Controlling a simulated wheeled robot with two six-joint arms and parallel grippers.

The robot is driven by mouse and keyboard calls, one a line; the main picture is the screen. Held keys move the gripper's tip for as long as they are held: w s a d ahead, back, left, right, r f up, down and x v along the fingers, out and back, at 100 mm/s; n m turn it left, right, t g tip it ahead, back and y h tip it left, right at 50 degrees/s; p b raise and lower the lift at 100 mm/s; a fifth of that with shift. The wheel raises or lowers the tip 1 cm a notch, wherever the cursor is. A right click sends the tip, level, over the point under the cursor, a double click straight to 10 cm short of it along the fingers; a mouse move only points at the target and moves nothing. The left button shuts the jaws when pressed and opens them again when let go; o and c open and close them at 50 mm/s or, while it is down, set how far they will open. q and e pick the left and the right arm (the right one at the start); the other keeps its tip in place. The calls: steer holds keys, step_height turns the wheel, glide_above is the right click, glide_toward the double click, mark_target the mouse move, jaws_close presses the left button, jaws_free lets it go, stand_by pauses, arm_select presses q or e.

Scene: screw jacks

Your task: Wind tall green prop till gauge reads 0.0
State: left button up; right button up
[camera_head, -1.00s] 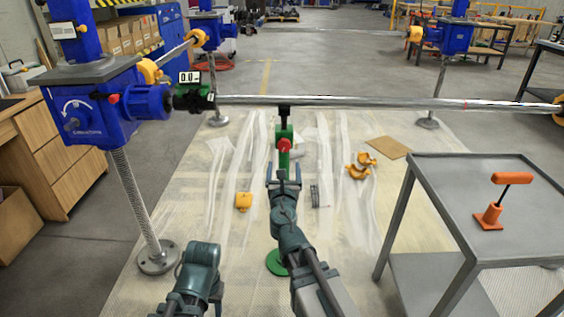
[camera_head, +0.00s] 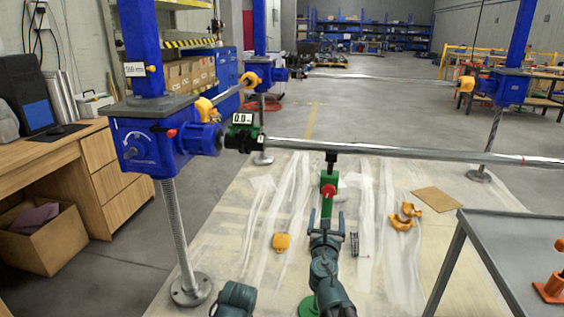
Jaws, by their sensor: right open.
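The tall green prop (camera_head: 329,187) stands upright under the long steel shaft, with a black head at the shaft and a red knob on its front. Its round green foot (camera_head: 309,306) shows at the bottom edge, and my right arm hides much of its lower part. My right gripper (camera_head: 326,214) is open, one finger on each side of the prop below the red knob; I cannot tell if they touch it. The gauge (camera_head: 242,118), a small white display above the green coupling, seems to read 0.0, but its digits are tiny. My left gripper is not in view; only a left arm link shows.
A blue screw jack (camera_head: 165,140) stands at left on a threaded post. The steel shaft (camera_head: 400,151) runs right from it. A grey table (camera_head: 500,240) with an orange tool (camera_head: 552,288) is at lower right. Yellow parts (camera_head: 404,217) and a brown sheet (camera_head: 437,199) lie on the floor.

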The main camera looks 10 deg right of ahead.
stand_by(0.8)
steer(key=s+a+f+m+g+h, duration=0.2)
steer(key=s+f+m+g, duration=0.7)
steer(key=f+m, duration=0.65)
steer(key=s+a+f+m+g+y, duration=0.3)
steer(key=s+a+m+g, duration=0.1)
steer(key=s+a+m, duration=0.4)
steer(key=s+a+f+m+g+y, duration=0.3)
steer(key=s+a+m+g, duration=0.25)
steer(key=s, duration=0.35)
step_height(320, 180, up, 37)
steer(key=p, duration=3.7)
steer(key=shift+t, duration=0.45)
